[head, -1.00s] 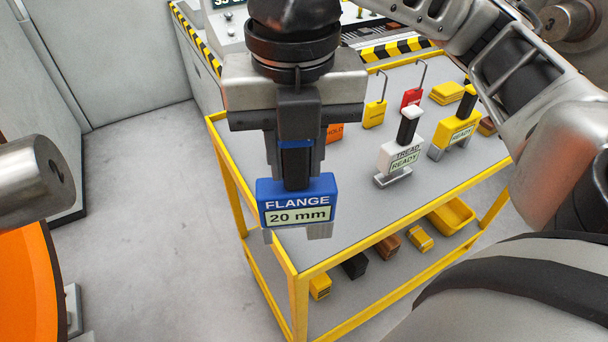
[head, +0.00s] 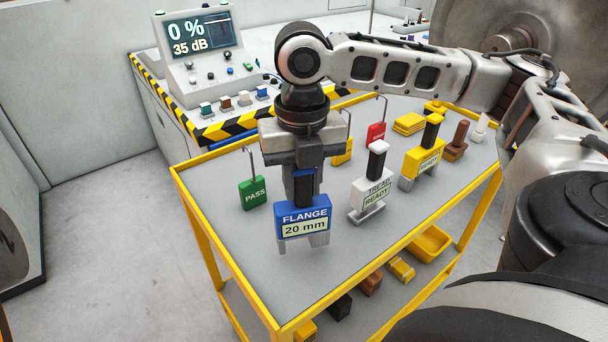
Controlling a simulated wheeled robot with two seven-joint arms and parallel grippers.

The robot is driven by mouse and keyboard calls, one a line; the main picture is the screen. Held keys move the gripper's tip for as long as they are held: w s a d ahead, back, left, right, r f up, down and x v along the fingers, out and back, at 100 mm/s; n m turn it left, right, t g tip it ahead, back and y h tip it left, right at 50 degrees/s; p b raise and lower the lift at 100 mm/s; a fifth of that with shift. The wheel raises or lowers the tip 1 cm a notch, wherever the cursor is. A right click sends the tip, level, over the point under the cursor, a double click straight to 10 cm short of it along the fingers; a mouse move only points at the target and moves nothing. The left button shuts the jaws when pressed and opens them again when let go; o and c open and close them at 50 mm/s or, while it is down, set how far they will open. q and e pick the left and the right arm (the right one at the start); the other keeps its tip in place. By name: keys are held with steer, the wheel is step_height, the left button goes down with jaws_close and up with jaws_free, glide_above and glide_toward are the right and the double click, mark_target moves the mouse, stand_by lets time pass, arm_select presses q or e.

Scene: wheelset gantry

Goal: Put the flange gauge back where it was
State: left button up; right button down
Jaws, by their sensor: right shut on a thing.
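The blue flange gauge (head: 303,222) reads "FLANGE 20 mm" and has two grey legs pointing down. My right gripper (head: 304,178) is shut on its dark handle and holds it upright over the left part of the cart top (head: 240,248). I cannot tell whether its legs touch the surface. The white tread gauge (head: 370,192), marked "READY", stands just right of it. A yellow gauge (head: 424,160), also marked "READY", stands further right. My left gripper is not in view.
A green PASS tag (head: 252,193) stands left of the held gauge, and a red tag (head: 376,132) stands behind. Yellow blocks (head: 409,124) lie at the back. The console (head: 199,50) stands beyond the cart. The cart top's front left is clear.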

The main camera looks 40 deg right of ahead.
steer(key=f, duration=0.3)
steer(key=shift+w+d+f, duration=0.15)
steer(key=shift+d+f, duration=0.2)
steer(key=c, duration=1.2)
jaws_free()
steer(key=shift+o, duration=0.2)
steer(key=shift+r, duration=0.4)
step_height(320, 180, up, 10)
steer(key=shift+r+p, duration=0.2)
steer(key=shift+p, duration=0.35)
steer(key=shift+r, duration=0.4)
